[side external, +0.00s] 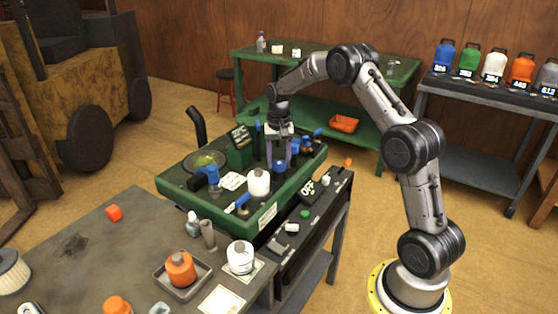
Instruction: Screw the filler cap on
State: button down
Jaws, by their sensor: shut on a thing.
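My gripper (280,158) points straight down over the right half of the green machine deck (200,215). Its fingers are shut on a small blue piece (280,167), which looks like the filler cap. The piece is low, close to the deck. At this size I cannot tell whether it sits on a filler neck, or its thread and tilt. The fingers partly hide what lies behind them.
Around the gripper stand a white bottle (258,183), a blue-topped part (212,176), a dark green block (240,145) and blue parts (304,146). A grey bench (75,240) with bottles stands in front.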

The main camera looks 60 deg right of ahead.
aim_at(279, 163)
jog(key=m, duration=0.6)
dwell(0.3)
jog(key=shift+c, duration=0.9)
grip_release()
jog(key=shift+r, duration=4.05)
